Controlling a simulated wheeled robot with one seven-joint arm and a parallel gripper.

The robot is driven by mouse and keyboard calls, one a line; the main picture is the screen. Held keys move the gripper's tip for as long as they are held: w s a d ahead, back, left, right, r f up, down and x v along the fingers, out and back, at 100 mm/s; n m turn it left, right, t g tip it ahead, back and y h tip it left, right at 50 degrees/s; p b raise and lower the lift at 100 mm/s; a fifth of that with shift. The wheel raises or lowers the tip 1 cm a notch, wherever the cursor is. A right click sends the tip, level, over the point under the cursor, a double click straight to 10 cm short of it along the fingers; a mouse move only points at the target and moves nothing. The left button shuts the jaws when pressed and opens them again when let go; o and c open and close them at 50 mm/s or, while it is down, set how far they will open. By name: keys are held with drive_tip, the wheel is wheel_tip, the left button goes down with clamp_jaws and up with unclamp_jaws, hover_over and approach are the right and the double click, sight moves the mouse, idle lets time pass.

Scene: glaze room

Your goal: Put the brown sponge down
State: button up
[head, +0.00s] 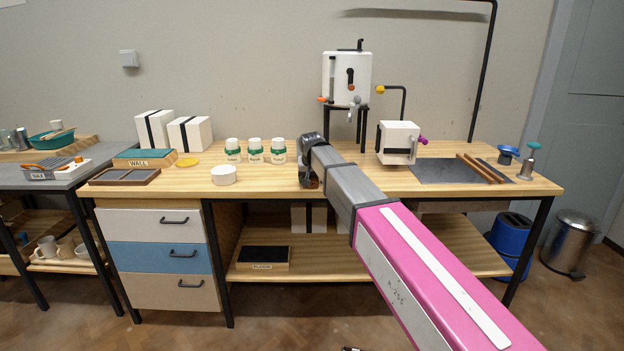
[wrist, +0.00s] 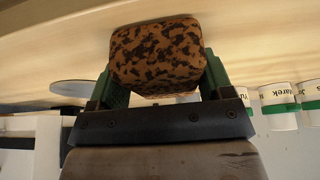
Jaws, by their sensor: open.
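The brown sponge (wrist: 157,52), mottled with dark spots, sits between the two green fingers of my gripper (wrist: 163,82) in the wrist view. The fingers are open, one on each side of it; I cannot tell whether they touch it. The sponge is close to the wooden bench top and seems to rest on it. In the head view my gripper (head: 308,168) is low over the middle of the bench (head: 262,185), and only a little of the sponge (head: 313,183) shows beside it.
Several labelled jars (head: 255,152) stand left of my gripper, with a white round tub (head: 223,176) in front of them. A white box-shaped device (head: 397,143) stands to the right, and a white tank (head: 346,78) behind. A dark slab (head: 445,171) lies farther right.

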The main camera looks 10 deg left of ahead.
drive_tip(key=shift+s+a+f, duration=0.15)
drive_tip(key=shift+a+f, duration=0.1)
drive_tip(key=shift+f, duration=0.05)
drive_tip(key=shift+s+a+r, duration=0.1)
drive_tip(key=shift+r, duration=0.4)
drive_tip(key=v, duration=1.1)
drive_tip(key=shift+d+r, duration=0.25)
drive_tip(key=shift+r, duration=0.1)
